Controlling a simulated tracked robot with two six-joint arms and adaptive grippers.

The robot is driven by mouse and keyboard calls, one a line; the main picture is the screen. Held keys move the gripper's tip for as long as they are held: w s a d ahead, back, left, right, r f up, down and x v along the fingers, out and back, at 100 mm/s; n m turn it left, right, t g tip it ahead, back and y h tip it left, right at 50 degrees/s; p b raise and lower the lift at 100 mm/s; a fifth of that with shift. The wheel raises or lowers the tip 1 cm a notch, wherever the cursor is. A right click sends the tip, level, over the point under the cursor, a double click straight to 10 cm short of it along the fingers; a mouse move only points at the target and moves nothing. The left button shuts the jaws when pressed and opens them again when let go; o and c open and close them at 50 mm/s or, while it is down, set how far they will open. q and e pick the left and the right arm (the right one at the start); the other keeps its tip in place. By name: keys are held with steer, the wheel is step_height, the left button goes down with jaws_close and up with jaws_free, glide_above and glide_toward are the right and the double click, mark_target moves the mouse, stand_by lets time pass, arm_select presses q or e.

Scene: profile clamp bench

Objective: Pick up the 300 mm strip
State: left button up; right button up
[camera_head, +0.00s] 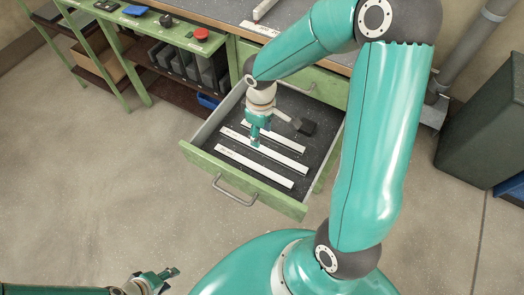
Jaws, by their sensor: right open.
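Several pale strips lie in the open drawer: a front strip (253,166), a middle strip (280,157) and a back strip (290,143). Their markings are too small to read, so I cannot tell which is the 300 mm one. My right gripper (254,143) is open and points down into the drawer, over the middle strip and partly hiding it. I cannot tell whether it touches the strip. My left gripper (168,280) is low at the bottom left, empty and apparently open, far from the drawer.
A green side table (170,32) with a red button (201,34) stands at the left. A dark bin (485,125) stands at the right. The floor at left is clear.

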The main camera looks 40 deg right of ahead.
mark_target(262, 149)
steer(key=shift+s+d+f+b, duration=0.1)
steer(key=shift+f+b, duration=0.3)
steer(key=shift+f, duration=1.6)
steer(key=shift+d+f+b, duration=0.1)
steer(key=shift+f+b, duration=0.25)
steer(key=shift+f, duration=1.65)
steer(key=shift+c, duration=0.3)
jaws_close()
